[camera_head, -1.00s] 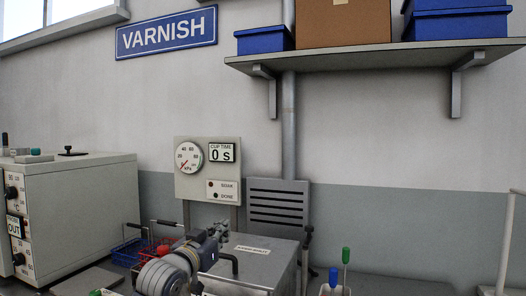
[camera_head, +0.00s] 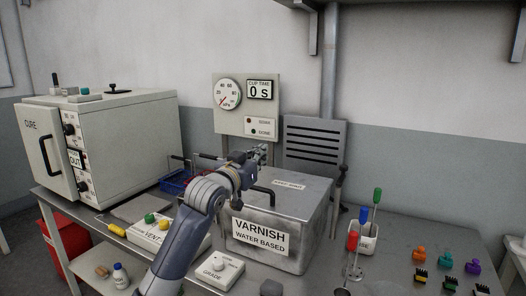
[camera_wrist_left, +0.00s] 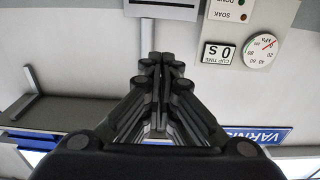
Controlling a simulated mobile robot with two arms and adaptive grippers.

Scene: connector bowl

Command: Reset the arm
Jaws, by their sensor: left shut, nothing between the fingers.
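My left arm comes in from the bottom in the head view. Its gripper (camera_head: 254,154) is in the air above the back left of the metal varnish box (camera_head: 295,215) and just below the gauge panel (camera_head: 247,128) in the picture. In the left wrist view the two fingers (camera_wrist_left: 160,62) are closed together with nothing between them. The gauge panel shows upside down there (camera_wrist_left: 243,45), reading CUP TIME 0 s. My right gripper is not in view.
A cure oven (camera_head: 125,140) stands at the left, with a blue wire basket (camera_head: 176,182) beside it. A white cup (camera_head: 362,242) with coloured-handled tools and several coloured connectors (camera_head: 445,258) are at the right. A grade box (camera_head: 215,270) sits in front.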

